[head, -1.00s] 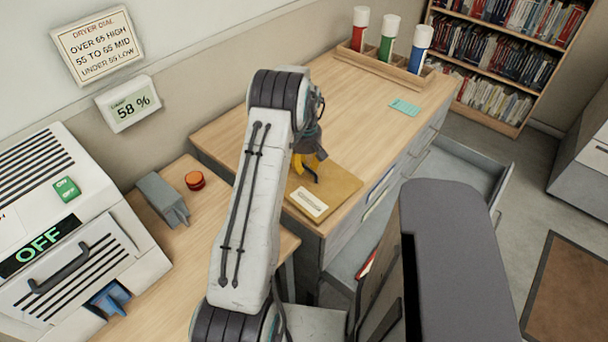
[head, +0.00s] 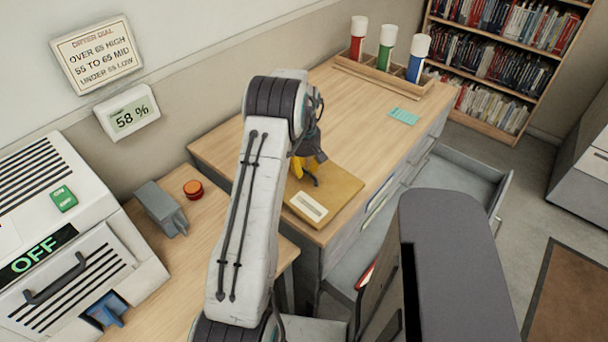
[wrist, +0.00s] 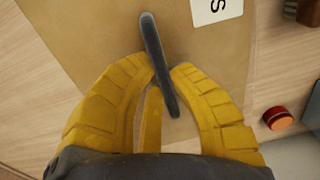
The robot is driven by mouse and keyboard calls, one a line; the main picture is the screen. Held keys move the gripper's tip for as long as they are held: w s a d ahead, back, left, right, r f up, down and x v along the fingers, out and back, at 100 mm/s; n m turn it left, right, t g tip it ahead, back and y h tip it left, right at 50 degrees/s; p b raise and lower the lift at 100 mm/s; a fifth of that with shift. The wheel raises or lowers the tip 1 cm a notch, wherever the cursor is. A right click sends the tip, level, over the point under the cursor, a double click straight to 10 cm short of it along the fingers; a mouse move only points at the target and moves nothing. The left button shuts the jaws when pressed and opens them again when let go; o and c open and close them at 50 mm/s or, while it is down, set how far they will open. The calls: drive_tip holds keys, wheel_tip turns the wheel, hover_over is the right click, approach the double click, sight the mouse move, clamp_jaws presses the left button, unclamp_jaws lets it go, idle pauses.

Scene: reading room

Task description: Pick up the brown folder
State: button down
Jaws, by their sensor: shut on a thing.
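The brown folder (head: 342,188) lies flat, or nearly so, at the near end of the wooden desk. It has a white label at its near left corner and a dark raised handle (wrist: 158,55). My gripper (head: 314,172) is above the folder, with its yellow fingers pointing down. In the wrist view my gripper (wrist: 163,72) has its fingertips closed in on both sides of the dark handle. The folder's tan face (wrist: 85,35) fills much of that view. I cannot tell whether any gap lies between the folder and the desk.
A rack (head: 385,75) with red, green and blue tubes stands at the desk's far end, near a teal card (head: 404,117). An open drawer (head: 460,170) juts out right. A red button (head: 193,189), a grey device (head: 160,207) and a white dryer (head: 70,230) are left.

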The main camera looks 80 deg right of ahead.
wheel_tip(320, 180, up, 2)
drive_tip(key=shift+d, duration=0.1)
drive_tip(key=s+d+r, duration=0.1)
drive_tip(key=s, duration=0.1)
drive_tip(key=s+d+r, duration=0.2)
drive_tip(key=s, duration=0.1)
drive_tip(key=s+d+r, duration=0.2)
drive_tip(key=shift+s+d+r+p, duration=0.15)
drive_tip(key=shift+d+r+p, duration=0.05)
drive_tip(key=shift+p, duration=0.2)
drive_tip(key=s+p, duration=0.1)
drive_tip(key=d+r+p, duration=0.1)
drive_tip(key=p, duration=0.1)
drive_tip(key=shift+s+d+r, duration=0.2)
drive_tip(key=shift+s, duration=0.2)
drive_tip(key=shift+s+p, duration=0.1)
drive_tip(key=shift+p, duration=0.2)
